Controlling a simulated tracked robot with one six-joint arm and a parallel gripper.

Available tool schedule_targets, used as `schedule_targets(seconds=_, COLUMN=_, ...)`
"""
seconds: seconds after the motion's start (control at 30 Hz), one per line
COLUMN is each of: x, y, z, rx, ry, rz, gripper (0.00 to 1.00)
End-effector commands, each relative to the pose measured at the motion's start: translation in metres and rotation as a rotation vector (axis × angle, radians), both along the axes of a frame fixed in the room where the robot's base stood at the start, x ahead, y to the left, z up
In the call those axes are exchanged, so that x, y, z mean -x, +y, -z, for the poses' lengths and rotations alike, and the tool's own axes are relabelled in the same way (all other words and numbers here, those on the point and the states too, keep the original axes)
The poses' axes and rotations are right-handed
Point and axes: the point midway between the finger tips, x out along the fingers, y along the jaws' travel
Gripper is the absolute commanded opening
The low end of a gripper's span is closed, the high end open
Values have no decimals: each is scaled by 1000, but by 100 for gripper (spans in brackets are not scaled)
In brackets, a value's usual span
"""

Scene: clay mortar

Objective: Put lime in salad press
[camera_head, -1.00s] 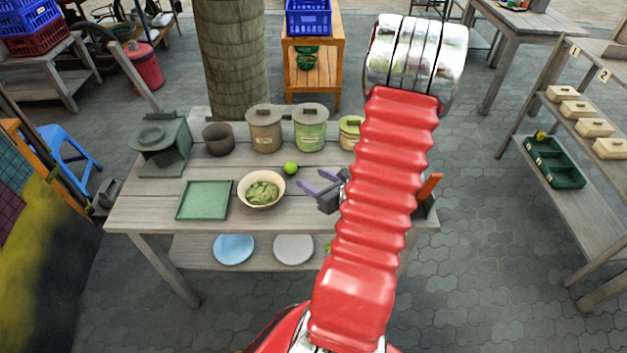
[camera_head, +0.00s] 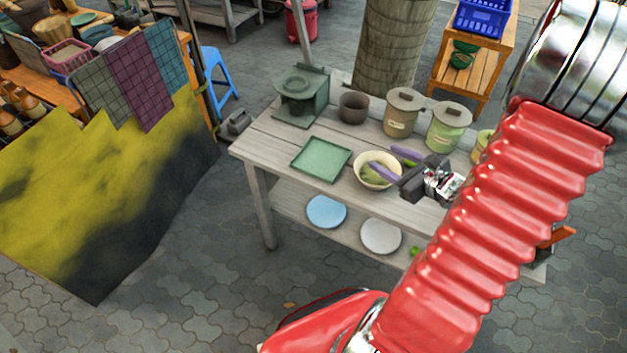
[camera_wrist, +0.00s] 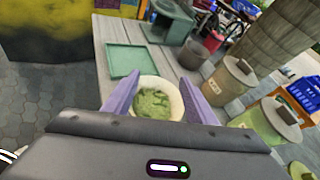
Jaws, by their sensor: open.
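No lime shows on the tabletop now; the spot right of the bowl is covered by my gripper. A green press-like device (camera_head: 302,97) with a round top stands at the table's back left; it also shows in the wrist view (camera_wrist: 168,18). A cream bowl (camera_head: 360,179) holds green leaves (camera_wrist: 153,104). My gripper (camera_head: 382,159) is open, its purple fingers reaching over the bowl's right side.
A green square tray (camera_head: 321,159) lies left of the bowl. A dark pot (camera_head: 353,108) and lidded canisters (camera_head: 402,112) line the back. Plates (camera_head: 326,212) and a small green thing (camera_head: 414,251) are on the lower shelf. The front-left tabletop is clear.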

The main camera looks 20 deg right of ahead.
Motion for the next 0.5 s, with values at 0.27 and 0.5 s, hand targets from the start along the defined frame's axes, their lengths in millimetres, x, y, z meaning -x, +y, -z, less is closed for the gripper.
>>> schedule_targets(seconds=0.27, x=-17, y=120, z=-48, rx=265, ry=14, rz=-488, gripper=51)
schedule_targets(seconds=0.5, x=3, y=200, z=-71, rx=527, ry=23, rz=-872, gripper=51)
